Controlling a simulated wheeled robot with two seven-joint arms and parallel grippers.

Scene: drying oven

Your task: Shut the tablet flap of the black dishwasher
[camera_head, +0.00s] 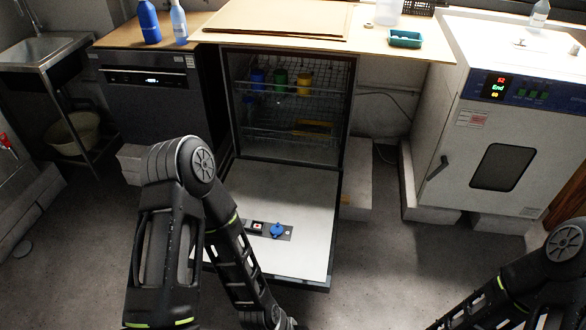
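The black dishwasher (231,110) in the middle stands open under the worktop. Its door (295,195) is folded down, with the pale inner side facing up. A dark dispenser strip (242,223) is set in that inner side. It carries a small square compartment (257,226) with a red mark and a round blue part (277,231). The tablet flap's exact position is too small to make out. My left arm bends down over the door's left side, and its wrist meets the bottom picture edge. My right arm is at the lower right. Both grippers are out of view.
A shut dark dishwasher (150,85) stands at the left, beside a sink (45,50). A white drying oven (500,130) is at the right. Cups (304,83) sit in the open dishwasher's racks. The floor (375,260) right of the door is clear.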

